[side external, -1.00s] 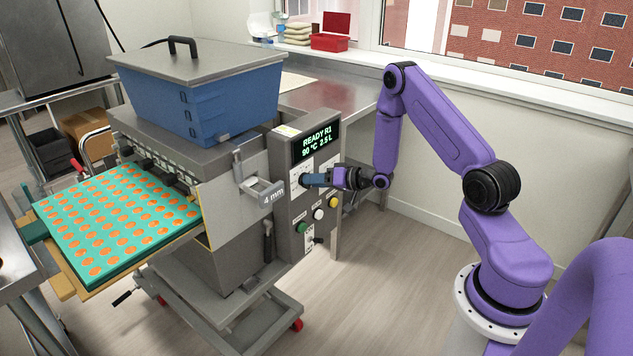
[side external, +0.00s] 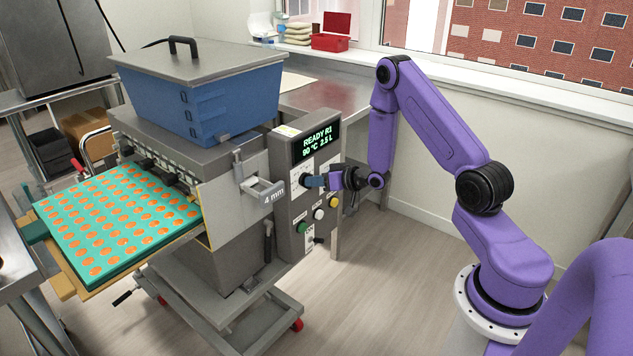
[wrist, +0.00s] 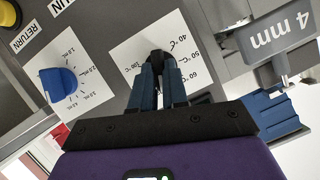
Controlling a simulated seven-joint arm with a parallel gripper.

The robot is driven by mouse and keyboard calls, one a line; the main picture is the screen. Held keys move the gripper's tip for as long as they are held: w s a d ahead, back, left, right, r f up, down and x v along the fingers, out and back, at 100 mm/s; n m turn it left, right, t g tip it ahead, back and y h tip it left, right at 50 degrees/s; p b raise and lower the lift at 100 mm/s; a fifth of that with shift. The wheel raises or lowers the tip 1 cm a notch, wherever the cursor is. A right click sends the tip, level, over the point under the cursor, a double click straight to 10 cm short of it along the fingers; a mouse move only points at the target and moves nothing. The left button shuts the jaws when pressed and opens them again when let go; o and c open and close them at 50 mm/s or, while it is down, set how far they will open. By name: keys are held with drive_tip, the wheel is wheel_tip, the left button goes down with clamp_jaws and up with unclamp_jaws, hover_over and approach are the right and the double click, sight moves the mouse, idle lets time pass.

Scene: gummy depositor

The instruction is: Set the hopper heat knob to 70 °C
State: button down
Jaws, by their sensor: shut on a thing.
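The hopper heat knob (wrist: 157,62) is dark and sits on a white dial plate (wrist: 130,62) in the wrist view. My gripper is shut on the knob, one blue finger on each side. The knob's pointer direction cannot be made out. In the side view my gripper (side external: 309,181) is against the control panel (side external: 296,215), and its fingers mostly hide the knob. The display (side external: 316,142) above reads READY R1, 90 °C, 2.5 L.
A blue volume knob (wrist: 58,82) is beside the heat dial. Yellow (side external: 333,202), white (side external: 319,214) and green (side external: 302,227) buttons are below my gripper. The 4 mm bracket (side external: 264,190) juts out left of the panel. The floor right of the machine is clear.

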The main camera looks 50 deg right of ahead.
drive_tip(key=shift+a+n+h, duration=0.15)
drive_tip(key=shift+n+h, duration=0.85)
drive_tip(key=shift+n, duration=0.2)
drive_tip(key=c, duration=1.1)
unclamp_jaws()
drive_tip(key=shift+c, duration=0.2)
drive_tip(key=shift+s, duration=0.1)
drive_tip(key=v, duration=0.7)
drive_tip(key=shift+s+r, duration=0.15)
drive_tip(key=shift+r, duration=0.05)
